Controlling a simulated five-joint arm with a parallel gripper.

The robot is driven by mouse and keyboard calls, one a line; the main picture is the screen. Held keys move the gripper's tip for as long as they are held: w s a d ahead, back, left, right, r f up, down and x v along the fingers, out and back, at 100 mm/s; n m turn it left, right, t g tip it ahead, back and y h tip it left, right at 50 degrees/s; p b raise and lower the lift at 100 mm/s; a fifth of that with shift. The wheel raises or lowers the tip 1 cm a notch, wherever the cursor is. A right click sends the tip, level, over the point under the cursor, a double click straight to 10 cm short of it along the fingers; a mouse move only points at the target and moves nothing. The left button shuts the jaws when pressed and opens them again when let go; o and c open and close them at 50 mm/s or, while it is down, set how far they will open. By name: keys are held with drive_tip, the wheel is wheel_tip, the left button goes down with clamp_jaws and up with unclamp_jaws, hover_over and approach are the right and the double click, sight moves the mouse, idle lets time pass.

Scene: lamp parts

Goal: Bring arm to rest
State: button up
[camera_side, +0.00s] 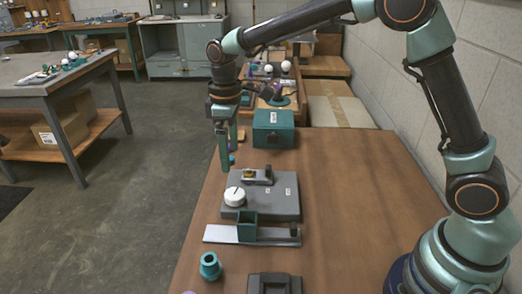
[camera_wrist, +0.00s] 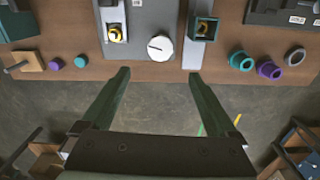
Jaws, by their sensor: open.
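My gripper (camera_side: 228,160) hangs over the left edge of the brown table (camera_side: 350,200), above and behind the grey base plate (camera_side: 285,206). In the wrist view its two fingers (camera_wrist: 158,75) are wide apart with nothing between them. A white round part with a dark line (camera_side: 234,197) sits on the plate; it also shows in the wrist view (camera_wrist: 160,48), just beyond the fingertips. A small fixture with a yellow part (camera_side: 248,175) sits on the plate too. A teal square holder (camera_side: 246,226) stands on a pale strip (camera_side: 221,233) in front of the plate.
A teal ring-shaped part (camera_side: 210,266) stands at the near left, with purple (camera_wrist: 268,68) and grey (camera_wrist: 294,57) rings beside it in the wrist view. A teal box (camera_side: 273,128) stands behind the plate. The table's right side is clear. A wall runs along the right.

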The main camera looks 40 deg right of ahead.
drive_tip(key=s+d+r+m+t, duration=0.3)
drive_tip(key=s+d+r+m, duration=0.1)
drive_tip(key=s+d+r, duration=0.45)
drive_tip(key=s+d+m+t, duration=0.2)
drive_tip(key=s+d+m, duration=0.2)
drive_tip(key=s, duration=0.5)
drive_tip(key=shift+t, duration=0.3)
drive_tip(key=shift+w+r, duration=0.15)
drive_tip(key=shift+r, duration=0.05)
drive_tip(key=m+g, duration=0.6)
drive_tip(key=m, duration=0.4)
hover_over(235, 193)
wheel_tip(235, 193, down, 9)
wheel_tip(235, 193, down, 12)
drive_tip(key=shift+a+r, duration=0.1)
